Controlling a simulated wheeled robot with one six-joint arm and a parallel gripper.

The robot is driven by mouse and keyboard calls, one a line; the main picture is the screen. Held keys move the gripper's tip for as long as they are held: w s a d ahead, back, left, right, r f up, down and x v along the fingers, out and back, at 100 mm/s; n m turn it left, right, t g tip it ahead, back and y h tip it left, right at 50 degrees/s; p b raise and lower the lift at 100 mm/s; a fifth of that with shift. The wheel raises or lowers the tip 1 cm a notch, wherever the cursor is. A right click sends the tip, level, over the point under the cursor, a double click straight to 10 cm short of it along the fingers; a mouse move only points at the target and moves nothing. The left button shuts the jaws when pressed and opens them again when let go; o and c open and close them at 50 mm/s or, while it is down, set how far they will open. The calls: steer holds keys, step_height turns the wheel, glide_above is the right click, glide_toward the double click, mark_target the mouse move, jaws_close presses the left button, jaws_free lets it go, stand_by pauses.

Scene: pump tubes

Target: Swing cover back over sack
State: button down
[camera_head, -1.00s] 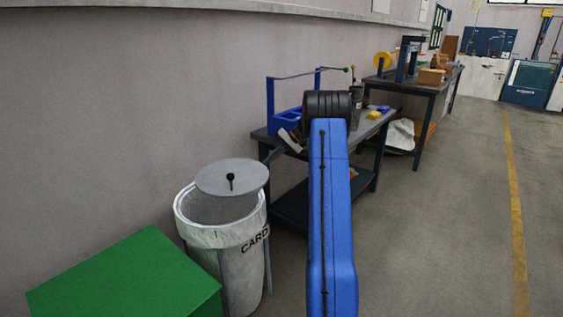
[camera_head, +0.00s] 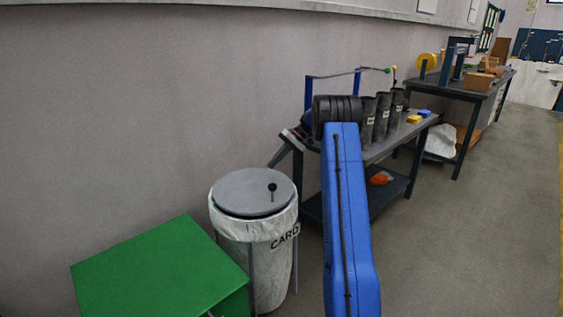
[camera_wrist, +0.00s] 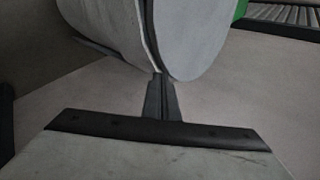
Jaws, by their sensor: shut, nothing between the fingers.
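The round grey cover (camera_head: 245,189) with a black knob (camera_head: 272,187) lies over the mouth of the white sack (camera_head: 245,230) marked CARD. A thin dark line shows along the cover's front edge, and whether it is a gap I cannot tell. In the wrist view my gripper (camera_wrist: 160,78) is shut and empty. Its tips are close to a pale rounded edge, and whether they touch is unclear. The cover (camera_wrist: 195,35) seems to be the pale disc there.
A green box (camera_head: 155,270) stands at the front left of the sack stand. A workbench (camera_head: 385,145) with dark tubes (camera_head: 382,117) and a blue frame is to the right, partly behind my arm. The wall runs close behind. Open floor (camera_head: 470,240) lies to the right.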

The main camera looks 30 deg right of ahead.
steer(key=shift+a+f+n+g, duration=0.15)
steer(key=shift+a+n+g, duration=0.4)
steer(key=shift+a, duration=0.45)
steer(key=shift+s+a, duration=0.1)
steer(key=shift+a, duration=0.1)
